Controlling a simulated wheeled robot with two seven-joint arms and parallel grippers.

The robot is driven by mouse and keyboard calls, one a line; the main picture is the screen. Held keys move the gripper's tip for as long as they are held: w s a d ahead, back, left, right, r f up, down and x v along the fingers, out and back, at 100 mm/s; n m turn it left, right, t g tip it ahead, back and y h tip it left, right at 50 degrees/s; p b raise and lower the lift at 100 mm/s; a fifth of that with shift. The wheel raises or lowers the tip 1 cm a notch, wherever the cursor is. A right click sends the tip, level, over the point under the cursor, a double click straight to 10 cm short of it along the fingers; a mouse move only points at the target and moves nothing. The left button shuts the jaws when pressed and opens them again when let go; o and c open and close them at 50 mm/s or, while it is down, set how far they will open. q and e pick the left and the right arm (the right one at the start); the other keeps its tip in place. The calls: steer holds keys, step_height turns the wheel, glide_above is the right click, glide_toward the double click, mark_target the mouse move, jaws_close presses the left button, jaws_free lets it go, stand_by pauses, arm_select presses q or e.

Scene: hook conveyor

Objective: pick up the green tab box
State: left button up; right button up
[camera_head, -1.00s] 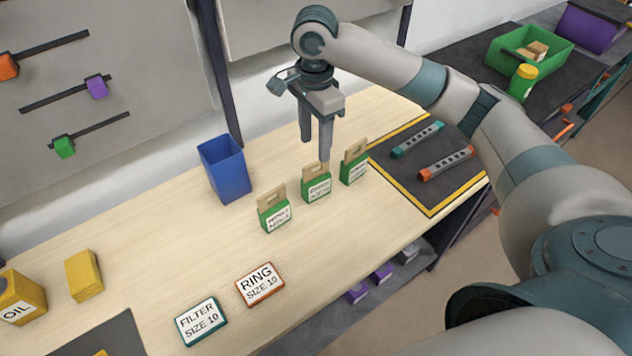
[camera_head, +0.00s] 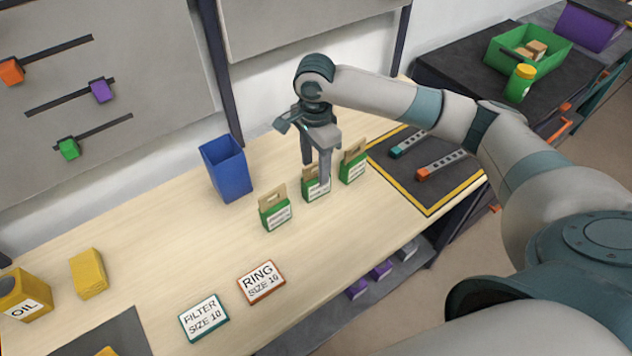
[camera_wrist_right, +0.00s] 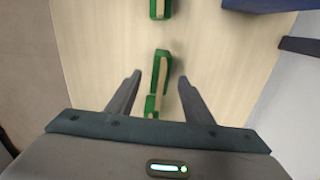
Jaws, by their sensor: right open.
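Three green tab boxes with tan handle tabs and white labels stand in a row on the table: the left box (camera_head: 275,211), the middle box (camera_head: 312,193) and the right box (camera_head: 352,168). My right gripper (camera_head: 316,170) is open, pointing down over the middle box, with one finger in front of part of it. In the right wrist view the open fingers (camera_wrist_right: 159,97) lie either side of the line of boxes. The middle box (camera_wrist_right: 161,72) shows just beyond the fingertips, apart from both. My left gripper is out of view.
A blue bin (camera_head: 226,168) stands behind the left box. A dark mat (camera_head: 428,185) with two bars lies to the right. Ring (camera_head: 261,282) and filter (camera_head: 204,317) signs lie in front. Yellow containers stand at the left.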

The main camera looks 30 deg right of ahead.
mark_target(316, 175)
steer(key=f, duration=0.2)
steer(key=f+p, duration=0.1)
steer(key=f, duration=0.1)
steer(key=shift+d+p, duration=0.2)
steer(key=shift+p, duration=0.1)
steer(key=shift+f, duration=0.35)
steer(key=c, duration=1.1)
steer(key=shift+w+r, duration=0.1)
steer(key=shift+c, duration=0.2)
step_height(316, 175, up, 10)
steer(key=shift+f+b, duration=0.1)
steer(key=shift+b, duration=1.15)
